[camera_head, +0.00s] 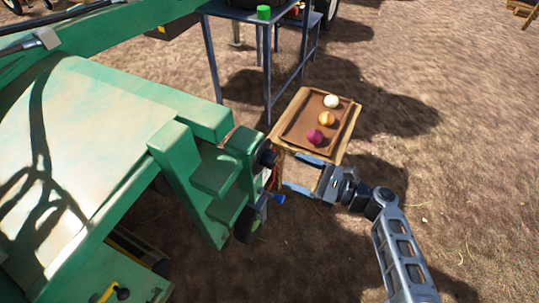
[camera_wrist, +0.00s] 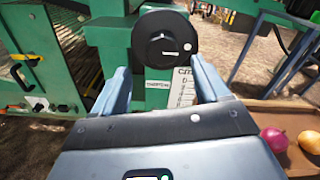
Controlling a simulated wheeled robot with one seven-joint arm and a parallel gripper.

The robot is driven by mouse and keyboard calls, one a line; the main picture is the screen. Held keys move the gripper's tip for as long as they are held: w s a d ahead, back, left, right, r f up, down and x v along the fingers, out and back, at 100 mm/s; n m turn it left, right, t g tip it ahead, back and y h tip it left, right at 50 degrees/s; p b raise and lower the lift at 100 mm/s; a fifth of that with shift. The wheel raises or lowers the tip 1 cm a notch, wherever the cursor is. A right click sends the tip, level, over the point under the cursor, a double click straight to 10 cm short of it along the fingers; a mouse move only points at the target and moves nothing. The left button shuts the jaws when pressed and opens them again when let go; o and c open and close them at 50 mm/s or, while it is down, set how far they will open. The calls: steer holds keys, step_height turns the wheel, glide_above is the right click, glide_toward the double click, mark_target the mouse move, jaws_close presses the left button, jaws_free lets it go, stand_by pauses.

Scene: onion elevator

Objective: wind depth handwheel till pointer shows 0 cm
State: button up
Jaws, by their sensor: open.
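The black round handwheel (camera_wrist: 165,46) is mounted on a green housing (camera_wrist: 108,38), with a small pale spot right of its centre. In the head view the dark wheel (camera_head: 265,154) shows edge-on at the machine's right side. A white scale plate (camera_wrist: 182,88) marked "cm" sits below the wheel. Its lower part is hidden behind my gripper, and I cannot make out the pointer or its reading. My gripper (camera_head: 292,170) is open and empty, its fingers pointing at the machine. In the wrist view my gripper (camera_wrist: 160,66) has one finger either side of the wheel's lower part, apparently short of it.
A wooden tray (camera_head: 347,137) with a white, an orange and a purple onion lies close behind my gripper. A blue-tipped lever (camera_head: 279,198) and a small black ground wheel (camera_head: 248,224) are below the handwheel. A metal-legged stand (camera_head: 266,80) is beyond. Bare ground lies to the right.

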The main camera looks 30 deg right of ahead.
mark_target(274, 161)
steer(key=x, duration=0.7)
steer(key=shift+w+a+r, duration=0.1)
steer(key=shift+w+r, duration=0.1)
steer(key=shift+w, duration=0.2)
steer(key=shift+b, duration=0.3)
steer(key=c, duration=1)
